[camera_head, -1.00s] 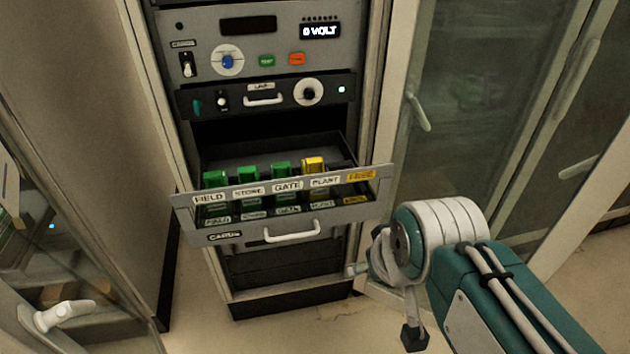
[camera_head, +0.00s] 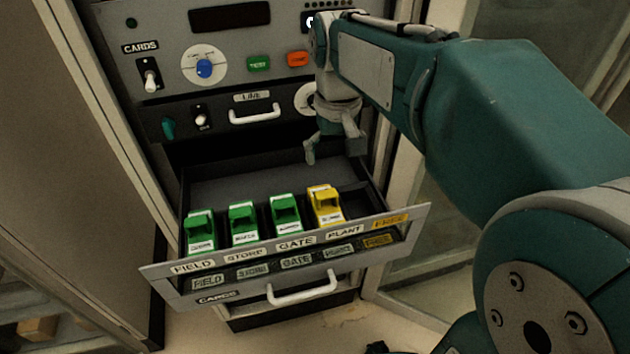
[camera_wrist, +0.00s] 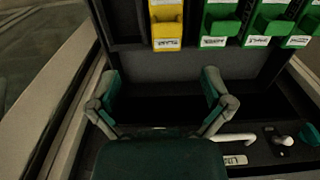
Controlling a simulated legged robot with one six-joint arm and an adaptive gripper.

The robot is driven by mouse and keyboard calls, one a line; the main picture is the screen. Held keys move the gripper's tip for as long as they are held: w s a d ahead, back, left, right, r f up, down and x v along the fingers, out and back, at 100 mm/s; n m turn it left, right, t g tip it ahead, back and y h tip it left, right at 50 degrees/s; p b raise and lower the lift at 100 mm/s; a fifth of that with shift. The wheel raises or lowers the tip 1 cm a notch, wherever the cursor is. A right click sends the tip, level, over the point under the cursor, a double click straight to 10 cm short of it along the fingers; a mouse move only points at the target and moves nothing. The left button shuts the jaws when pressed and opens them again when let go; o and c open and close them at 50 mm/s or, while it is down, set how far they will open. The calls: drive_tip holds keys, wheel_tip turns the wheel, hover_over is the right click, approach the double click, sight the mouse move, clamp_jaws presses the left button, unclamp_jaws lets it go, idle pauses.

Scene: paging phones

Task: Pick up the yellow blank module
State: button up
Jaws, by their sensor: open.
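The yellow module (camera_head: 326,204) stands in the open drawer (camera_head: 265,165), in the slot labelled PLANT, at the right end of a row of green modules. It also shows at the top of the wrist view (camera_wrist: 166,28). My gripper (camera_head: 335,155) hangs fingers down above the back part of the drawer, behind the yellow module and apart from it. In the wrist view, my gripper (camera_wrist: 160,92) has its fingers spread wide with nothing between them. The module lies beyond the fingertips there.
Green modules (camera_head: 243,224) stand left of the yellow one. The slot labelled FREE (camera_head: 390,220) at the right looks empty. The panel with the LINE handle (camera_head: 255,114) is behind my gripper. A white handle (camera_head: 302,288) juts from the drawer front.

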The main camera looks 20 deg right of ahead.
sight(326, 193)
drive_tip(key=shift+w+a+f, duration=0.2)
drive_tip(key=shift+a+f, duration=0.2)
drive_tip(key=shift+f, duration=0.2)
drive_tip(key=shift+w+a+f, duration=0.15)
drive_tip(key=shift+a+f, duration=0.25)
drive_tip(key=shift+f, duration=0.15)
drive_tip(key=f, duration=0.2)
drive_tip(key=d+f, duration=0.1)
drive_tip(key=shift+d+f, duration=0.2)
drive_tip(key=shift+f, duration=0.2)
drive_tip(key=f, duration=0.2)
drive_tip(key=a+f, duration=0.1)
drive_tip(key=f, duration=0.1)
drive_tip(key=shift+a+f, duration=0.15)
drive_tip(key=shift+f, duration=0.25)
drive_tip(key=shift+w, duration=0.1)
drive_tip(key=shift+d, duration=0.25)
drive_tip(key=c, duration=1.4)
